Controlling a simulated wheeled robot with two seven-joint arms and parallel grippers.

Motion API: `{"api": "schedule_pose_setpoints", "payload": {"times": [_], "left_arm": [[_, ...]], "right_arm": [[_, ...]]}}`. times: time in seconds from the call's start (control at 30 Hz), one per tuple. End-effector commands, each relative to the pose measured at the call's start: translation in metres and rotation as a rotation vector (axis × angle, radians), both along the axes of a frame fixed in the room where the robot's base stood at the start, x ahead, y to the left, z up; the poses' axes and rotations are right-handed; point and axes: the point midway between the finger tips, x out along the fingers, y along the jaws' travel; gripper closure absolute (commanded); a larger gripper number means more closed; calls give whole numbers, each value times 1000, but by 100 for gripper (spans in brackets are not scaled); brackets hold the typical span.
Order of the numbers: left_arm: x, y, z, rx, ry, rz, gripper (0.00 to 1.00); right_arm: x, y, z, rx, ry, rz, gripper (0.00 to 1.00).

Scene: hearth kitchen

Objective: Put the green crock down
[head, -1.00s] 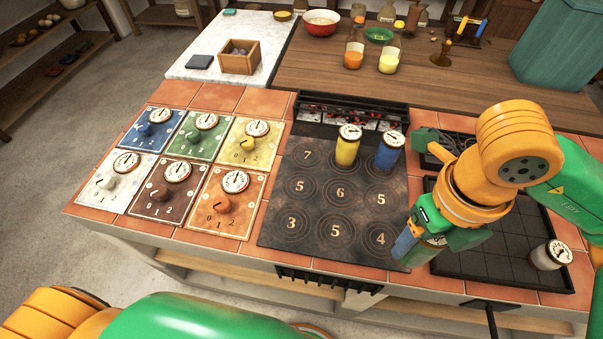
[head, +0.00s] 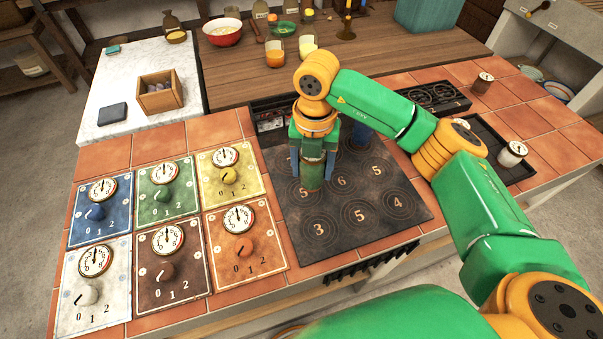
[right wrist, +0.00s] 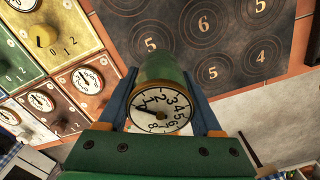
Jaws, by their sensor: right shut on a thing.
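My right gripper (head: 312,165) is shut on the green crock (head: 313,173), with a blue finger on either side. It holds the crock over the left part of the dark hob plate (head: 345,240), by the left ring marked 5. I cannot tell whether its base touches the plate. In the right wrist view the green crock (right wrist: 160,72) sits between the fingers, its white dial lid facing the camera. A blue crock (head: 360,134) shows partly behind my right arm. The yellow crock seen earlier is hidden. My left gripper is not in view.
Control tiles with dials and knobs, such as the orange one (head: 243,247), lie left of the hob. The front rings marked 3, 5 and 4 are bare. A white-lidded crock (head: 512,153) and a brown one (head: 483,83) stand at the right.

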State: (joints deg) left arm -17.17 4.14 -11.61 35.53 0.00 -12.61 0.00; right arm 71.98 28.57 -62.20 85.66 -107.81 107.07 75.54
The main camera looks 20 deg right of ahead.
Motion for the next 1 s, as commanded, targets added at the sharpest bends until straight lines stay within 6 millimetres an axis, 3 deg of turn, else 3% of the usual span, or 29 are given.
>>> {"api": "schedule_pose_setpoints", "payload": {"times": [0.2,0.33,0.7,0.73,0.83,1.0], "left_arm": [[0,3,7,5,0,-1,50],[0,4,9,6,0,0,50],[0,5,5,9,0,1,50],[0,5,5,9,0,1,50],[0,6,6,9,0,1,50],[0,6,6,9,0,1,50]], "right_arm": [[20,11,-29,-1,2,0,100],[20,11,-53,-2,1,0,100],[20,10,-62,-1,-2,1,100],[20,10,-62,-1,-2,0,31],[20,10,-61,-1,-2,0,4],[20,10,-61,-1,-2,0,4]]}}
